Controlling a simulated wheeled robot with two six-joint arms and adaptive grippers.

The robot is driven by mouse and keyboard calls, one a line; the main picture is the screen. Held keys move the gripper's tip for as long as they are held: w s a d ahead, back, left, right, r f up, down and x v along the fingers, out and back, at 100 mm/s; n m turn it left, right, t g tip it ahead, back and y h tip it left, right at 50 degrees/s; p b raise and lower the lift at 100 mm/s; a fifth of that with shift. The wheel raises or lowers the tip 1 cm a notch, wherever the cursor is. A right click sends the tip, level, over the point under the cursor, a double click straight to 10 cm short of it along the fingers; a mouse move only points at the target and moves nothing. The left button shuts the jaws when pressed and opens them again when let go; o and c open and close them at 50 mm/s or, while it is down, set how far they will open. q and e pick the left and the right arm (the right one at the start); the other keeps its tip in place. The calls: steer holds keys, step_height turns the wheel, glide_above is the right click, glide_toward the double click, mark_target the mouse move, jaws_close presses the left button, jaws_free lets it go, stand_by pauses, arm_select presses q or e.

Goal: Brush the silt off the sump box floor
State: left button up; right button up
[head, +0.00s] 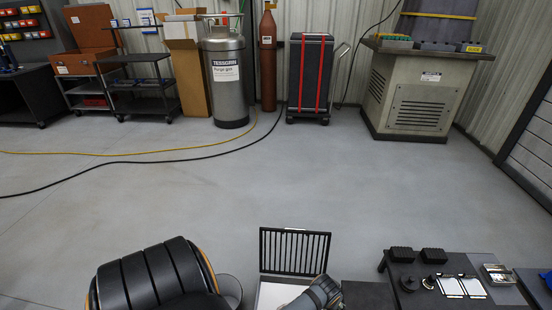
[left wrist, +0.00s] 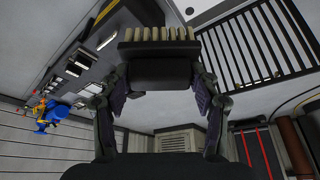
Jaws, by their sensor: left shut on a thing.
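My left gripper (left wrist: 160,82) is shut on a dark brush (left wrist: 160,70) with pale bristles, seen in the left wrist view. The bristles point to the top of that picture, away from the palm. In the head view, a box with a pale inside (head: 274,295), apparently the sump box, shows at the bottom edge. A black slatted grate (head: 294,250) stands up at its far side; it also shows in the left wrist view (left wrist: 262,45). Part of my arm covers the box's right side. I cannot make out silt or whether the bristles touch anything. My right gripper is not in view.
A dark bench (head: 455,290) with black blocks, white cards and a small tray stands right of the box. A yellow hose (head: 130,153) and a black cable (head: 120,163) cross the floor farther back. The middle floor is clear.

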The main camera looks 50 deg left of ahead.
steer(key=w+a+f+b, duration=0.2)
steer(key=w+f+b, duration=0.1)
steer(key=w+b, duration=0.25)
arm_select(q)
steer(key=s+a+f+n+b, duration=0.2)
steer(key=a+f+b, duration=0.2)
steer(key=f, duration=0.8)
steer(key=s+a+f+n+y+b, duration=0.1)
steer(key=s+a+f+n+b, duration=0.1)
steer(key=a+f+b, duration=0.3)
steer(key=s+a+f+n+g+y+b, duration=0.1)
steer(key=s+a+f+n+b, duration=0.2)
steer(key=a+f, duration=0.8)
step_height(320, 180, down, 8)
steer(key=shift+a+r+b, duration=0.1)
steer(key=shift+a+b, duration=0.15)
steer(key=shift+b, duration=0.95)
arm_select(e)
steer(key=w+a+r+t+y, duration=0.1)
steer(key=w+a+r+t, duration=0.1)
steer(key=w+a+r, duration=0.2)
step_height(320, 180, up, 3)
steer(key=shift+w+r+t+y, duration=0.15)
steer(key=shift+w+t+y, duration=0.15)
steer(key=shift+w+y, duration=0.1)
